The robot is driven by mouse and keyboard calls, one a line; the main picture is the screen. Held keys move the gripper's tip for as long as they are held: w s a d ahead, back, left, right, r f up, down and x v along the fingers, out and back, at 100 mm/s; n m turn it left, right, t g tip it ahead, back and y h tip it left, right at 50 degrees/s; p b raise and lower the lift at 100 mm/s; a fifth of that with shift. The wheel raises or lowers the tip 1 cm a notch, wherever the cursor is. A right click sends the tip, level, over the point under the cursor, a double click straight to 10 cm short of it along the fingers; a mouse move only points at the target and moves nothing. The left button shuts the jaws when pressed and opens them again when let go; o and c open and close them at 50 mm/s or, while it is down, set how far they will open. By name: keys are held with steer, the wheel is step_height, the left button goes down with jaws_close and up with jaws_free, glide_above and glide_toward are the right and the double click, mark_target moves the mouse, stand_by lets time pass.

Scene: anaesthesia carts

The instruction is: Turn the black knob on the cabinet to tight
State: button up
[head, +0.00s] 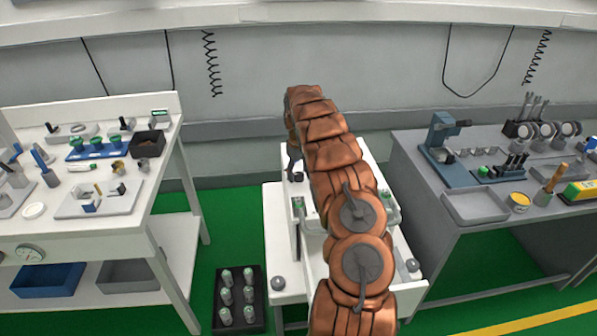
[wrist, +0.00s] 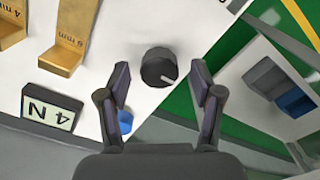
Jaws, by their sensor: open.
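The black knob (wrist: 158,67) sits on the white top of the cabinet (wrist: 150,25) in the wrist view. A pale pointer line on its face points right and slightly down. My gripper (wrist: 160,80) is open, with one finger to the left and one to the right of the knob. A gap shows between the knob and each finger, and I cannot tell how far the fingertips stand above the top. In the head view my arm hides much of the white cabinet (head: 278,205), and the fingers are not clear there. No tight mark is readable.
Gold brackets (wrist: 67,50) and a small sign (wrist: 50,110) stand left of my gripper in the wrist view, with a blue round piece (wrist: 125,118) near the left finger. In the head view, a white table (head: 170,185) stands left and a grey bench (head: 425,190) right.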

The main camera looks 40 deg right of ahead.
steer(key=shift+c, duration=0.3)
steer(key=c, duration=1.1)
